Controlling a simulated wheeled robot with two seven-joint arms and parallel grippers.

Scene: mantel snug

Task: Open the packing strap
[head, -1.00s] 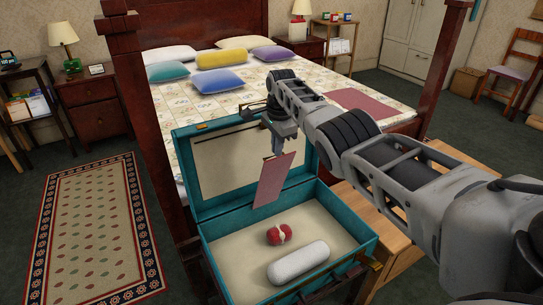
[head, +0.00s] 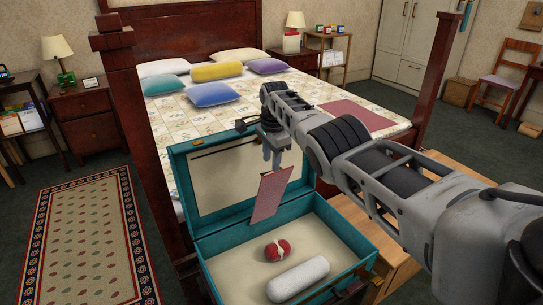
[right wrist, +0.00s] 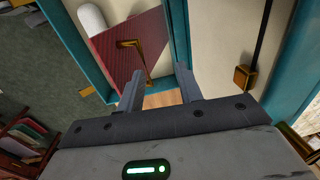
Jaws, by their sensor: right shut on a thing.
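An open teal suitcase (head: 215,240) has its lid (head: 205,175) raised towards the bed. My right gripper (head: 275,165) is in front of the lid, above the back of the base. It is shut on a flat dark red panel (head: 270,198), which hangs tilted below it. In the right wrist view the panel (right wrist: 115,55) bears a brass bracket (right wrist: 140,50), with its end close to my fingers (right wrist: 160,90). A thin dark strap (right wrist: 261,35) with a brass buckle (right wrist: 245,77) lies on a cream surface there, apart from the fingers. My left gripper is out of view.
A red and white round thing (head: 277,250) and a white cylinder (head: 298,280) lie in the suitcase base. A wooden bench (head: 425,220) is beneath, to the right. The bed (head: 180,120) and its dark post (head: 140,130) stand close behind and left.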

